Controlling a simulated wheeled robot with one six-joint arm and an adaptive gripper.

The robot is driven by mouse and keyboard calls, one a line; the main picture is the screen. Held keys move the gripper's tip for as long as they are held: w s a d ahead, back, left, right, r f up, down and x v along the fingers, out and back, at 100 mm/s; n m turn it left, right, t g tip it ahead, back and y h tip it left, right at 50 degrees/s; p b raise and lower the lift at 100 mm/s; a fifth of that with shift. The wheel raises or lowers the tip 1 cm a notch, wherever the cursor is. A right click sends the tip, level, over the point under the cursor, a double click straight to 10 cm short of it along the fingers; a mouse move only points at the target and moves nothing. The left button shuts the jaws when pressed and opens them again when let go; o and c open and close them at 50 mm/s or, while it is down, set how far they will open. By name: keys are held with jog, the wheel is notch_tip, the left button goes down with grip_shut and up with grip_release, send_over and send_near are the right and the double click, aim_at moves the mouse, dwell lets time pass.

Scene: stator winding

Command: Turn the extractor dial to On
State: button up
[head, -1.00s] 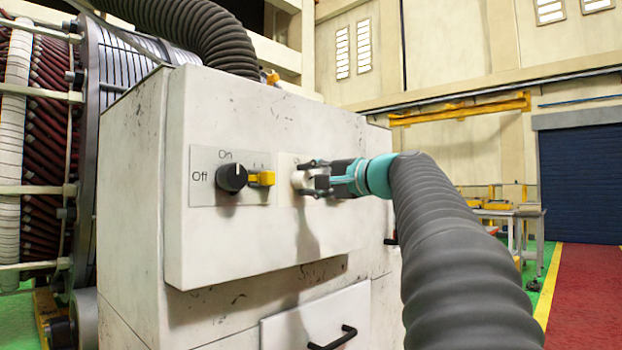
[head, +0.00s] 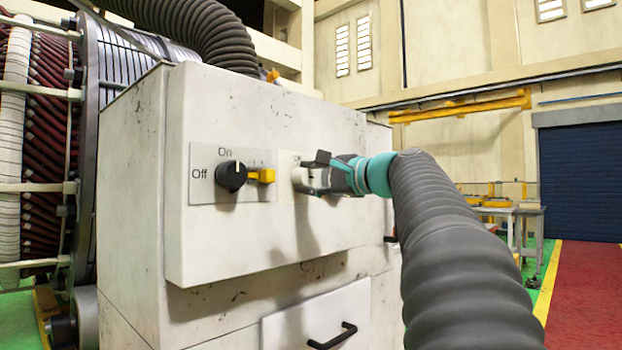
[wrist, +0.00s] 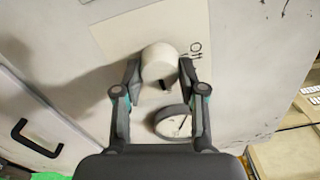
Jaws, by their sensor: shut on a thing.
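A white dial (head: 300,178) sits on a pale plate (head: 286,160) on the front of the white cabinet. My gripper (head: 316,178) reaches it from the right and is shut on it, hiding much of it and its lettering. In the wrist view the fingers of my gripper (wrist: 160,78) stand on either side of the white dial (wrist: 158,60), with small dark marks on the plate beside it. The dial's exact setting cannot be told. To its left, a black dial (head: 231,177) has its white line pointing up near On, with Off at its left.
The cabinet (head: 270,110) has a black drawer handle (head: 333,336) below. A large wound stator (head: 40,150) stands at left. A ribbed hose (head: 200,35) passes over the cabinet.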

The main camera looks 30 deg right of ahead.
jog(key=o, duration=1.1)
jog(key=shift+o, duration=0.2)
jog(key=v, duration=1.2)
